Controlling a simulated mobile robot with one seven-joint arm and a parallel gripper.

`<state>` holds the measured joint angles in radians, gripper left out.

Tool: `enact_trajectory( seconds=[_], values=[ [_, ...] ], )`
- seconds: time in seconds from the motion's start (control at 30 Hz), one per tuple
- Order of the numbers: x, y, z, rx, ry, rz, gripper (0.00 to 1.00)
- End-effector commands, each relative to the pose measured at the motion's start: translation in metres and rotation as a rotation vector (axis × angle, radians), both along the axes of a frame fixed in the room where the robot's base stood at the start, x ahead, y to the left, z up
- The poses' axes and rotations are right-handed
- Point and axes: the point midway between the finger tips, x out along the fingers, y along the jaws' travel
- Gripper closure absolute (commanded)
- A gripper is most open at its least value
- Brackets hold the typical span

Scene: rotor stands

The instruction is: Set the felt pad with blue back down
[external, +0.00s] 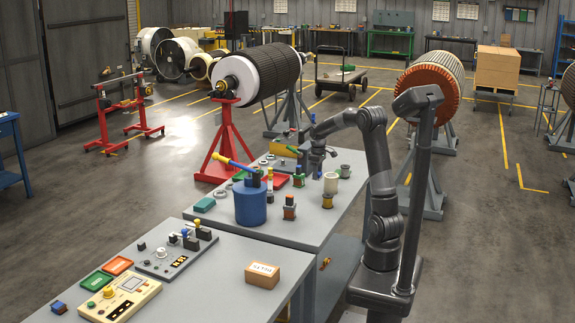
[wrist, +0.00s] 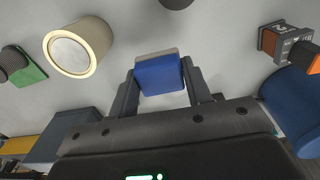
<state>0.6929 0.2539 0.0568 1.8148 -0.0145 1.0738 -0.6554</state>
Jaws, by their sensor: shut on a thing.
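The felt pad with blue back (wrist: 159,76) is between the two fingers of my gripper (wrist: 160,84) in the wrist view. Its blue face is toward the camera and a pale felt edge shows along the far side. The fingers are shut on its sides. In the external view my gripper (external: 317,170) points down over the far grey workbench (external: 310,225), among small parts. The pad cannot be made out clearly there. I cannot tell whether the pad touches the bench top or hangs just above it.
A cream cylinder (wrist: 78,47) stands left of the pad in the wrist view. A block with orange parts (wrist: 284,42) and a large blue cylinder (wrist: 296,105) are on the right. Bare grey surface lies around the pad.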

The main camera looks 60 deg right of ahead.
Motion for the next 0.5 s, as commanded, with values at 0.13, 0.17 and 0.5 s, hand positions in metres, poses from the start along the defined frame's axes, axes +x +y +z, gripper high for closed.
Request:
enact_trajectory(
  seconds=[0.13, 0.17, 0.5],
  values=[
    [0.007, -0.030, -0.006, 0.000, 0.001, -0.017, 0.77],
    [0.008, -0.034, -0.007, 0.000, 0.001, -0.019, 0.77],
    [0.048, -0.020, -0.035, 0.001, 0.002, -0.019, 0.77]
  ],
)
